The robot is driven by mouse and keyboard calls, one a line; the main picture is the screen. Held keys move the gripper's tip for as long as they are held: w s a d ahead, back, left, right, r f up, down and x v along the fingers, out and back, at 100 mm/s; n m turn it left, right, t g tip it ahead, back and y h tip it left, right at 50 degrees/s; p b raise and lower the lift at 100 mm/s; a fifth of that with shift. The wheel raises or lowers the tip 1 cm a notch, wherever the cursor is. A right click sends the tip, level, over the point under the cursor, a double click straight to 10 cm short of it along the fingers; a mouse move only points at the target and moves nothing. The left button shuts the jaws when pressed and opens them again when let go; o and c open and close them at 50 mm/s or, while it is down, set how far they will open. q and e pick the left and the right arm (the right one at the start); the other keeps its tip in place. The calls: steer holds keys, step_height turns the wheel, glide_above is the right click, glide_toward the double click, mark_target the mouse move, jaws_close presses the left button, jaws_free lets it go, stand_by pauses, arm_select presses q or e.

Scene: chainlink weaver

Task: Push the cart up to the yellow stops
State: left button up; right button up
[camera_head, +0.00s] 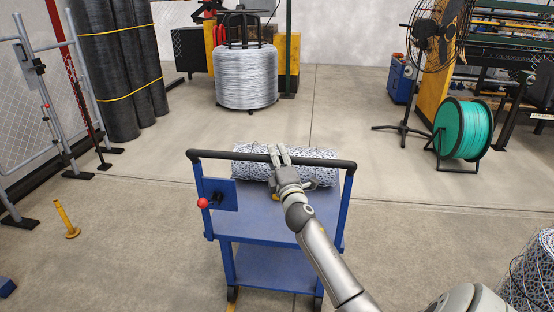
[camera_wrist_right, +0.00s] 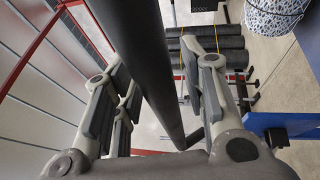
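The blue cart (camera_head: 275,232) stands on the floor in front of me, with a black push bar (camera_head: 215,155) across its near side. A roll of wire mesh (camera_head: 320,172) lies on its top, partly hidden by my arm. My right gripper (camera_head: 279,155) is at the middle of the bar. In the right wrist view the bar (camera_wrist_right: 150,60) runs between the open fingers (camera_wrist_right: 162,92), with gaps visible at both sides. My left gripper is out of view. I cannot make out the yellow stops for certain; a short yellow post (camera_head: 66,219) stands on the floor left of the cart.
A red-knobbed lever (camera_head: 203,203) sits on the cart's left side. A wire coil (camera_head: 246,78) stands beyond it. Dark rolls (camera_head: 120,70) and a grey frame (camera_head: 45,90) are at left. A fan (camera_head: 437,40) and green spool (camera_head: 463,130) are at right. Floor beyond the cart is clear.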

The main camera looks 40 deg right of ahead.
steer(key=shift+s+a, duration=0.1)
steer(key=shift+a, duration=0.05)
steer(key=shift+s+a+f, duration=0.1)
steer(key=shift+s+f, duration=0.1)
steer(key=v, duration=1.1)
steer(key=shift+s, duration=0.15)
